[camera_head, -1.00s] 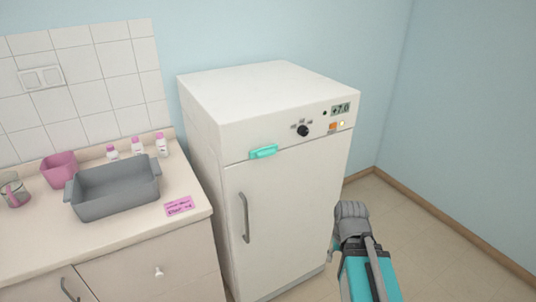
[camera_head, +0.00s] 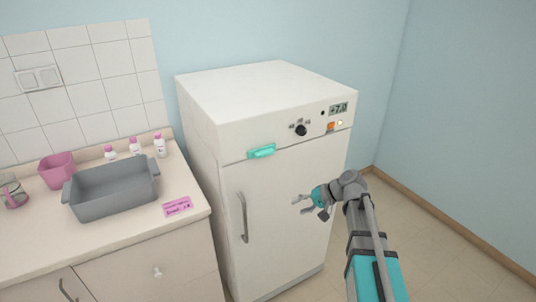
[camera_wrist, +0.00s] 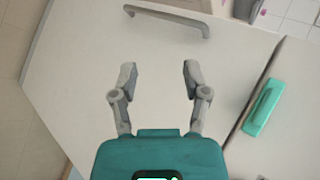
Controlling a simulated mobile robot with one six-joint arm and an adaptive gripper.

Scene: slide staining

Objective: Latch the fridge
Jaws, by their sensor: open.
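The white fridge (camera_head: 280,205) stands against the blue wall, and its door looks closed. A teal latch (camera_head: 262,151) sits at the seam between the door's top edge and the control panel. It also shows at the right of the wrist view (camera_wrist: 263,107). A grey vertical handle (camera_head: 243,217) is on the door's left side, and it shows at the top of the wrist view (camera_wrist: 168,17). My gripper (camera_head: 300,204) is open and empty in front of the door, to the right of the handle and below the latch. Its two fingers (camera_wrist: 157,80) are spread apart.
The control panel has a black knob (camera_head: 301,130) and a display (camera_head: 339,108). Left of the fridge, a counter (camera_head: 120,225) holds a grey basin (camera_head: 112,190), a pink container (camera_head: 57,170), small bottles and a pink label (camera_head: 178,207). Floor to the right is clear.

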